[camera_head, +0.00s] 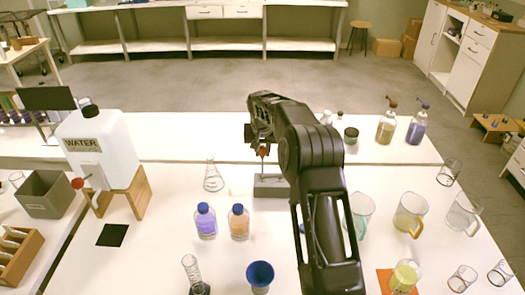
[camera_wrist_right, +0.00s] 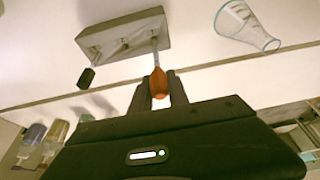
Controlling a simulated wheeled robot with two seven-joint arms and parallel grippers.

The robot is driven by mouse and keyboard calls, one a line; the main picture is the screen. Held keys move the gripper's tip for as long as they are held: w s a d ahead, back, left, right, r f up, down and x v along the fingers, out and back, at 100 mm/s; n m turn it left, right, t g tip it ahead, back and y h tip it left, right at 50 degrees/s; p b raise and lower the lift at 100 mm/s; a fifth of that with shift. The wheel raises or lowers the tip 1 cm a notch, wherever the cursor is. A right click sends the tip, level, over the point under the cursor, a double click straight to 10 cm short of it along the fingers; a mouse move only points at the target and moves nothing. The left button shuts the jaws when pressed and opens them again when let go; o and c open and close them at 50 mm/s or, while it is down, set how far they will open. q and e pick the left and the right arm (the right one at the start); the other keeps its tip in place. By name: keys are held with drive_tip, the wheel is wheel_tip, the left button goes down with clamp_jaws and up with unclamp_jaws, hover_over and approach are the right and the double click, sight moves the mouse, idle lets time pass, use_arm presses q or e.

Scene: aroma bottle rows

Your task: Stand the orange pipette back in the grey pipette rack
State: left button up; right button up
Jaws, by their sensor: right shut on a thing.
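The orange pipette (camera_head: 263,151) hangs from my right gripper (camera_head: 262,141), with its bulb up and its thin stem pointing down. In the right wrist view, the orange bulb (camera_wrist_right: 159,82) is between the two fingers of my right gripper (camera_wrist_right: 159,88). The grey pipette rack (camera_head: 270,187) stands on the table just below the pipette. In the right wrist view, the stem crosses the end of the rack (camera_wrist_right: 115,40). I cannot tell whether the tip is inside a hole or only above it. My left gripper is out of view.
An empty conical flask (camera_head: 213,178) stands left of the rack. Purple (camera_head: 205,222) and orange (camera_head: 239,223) bottles stand in front of it. A water dispenser (camera_head: 98,150) is at the left. Jugs (camera_head: 410,213) stand at the right, and soap bottles (camera_head: 386,126) behind.

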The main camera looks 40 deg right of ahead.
drive_tip(key=shift+f+b, duration=1.1)
drive_tip(key=shift+f, duration=0.6)
drive_tip(key=shift+f+b, duration=0.75)
drive_tip(key=shift+f, duration=0.15)
drive_tip(key=o, duration=0.8)
drive_tip(key=shift+r, duration=0.15)
drive_tip(key=shift+p+v, duration=0.85)
drive_tip(key=shift+v, duration=1.5)
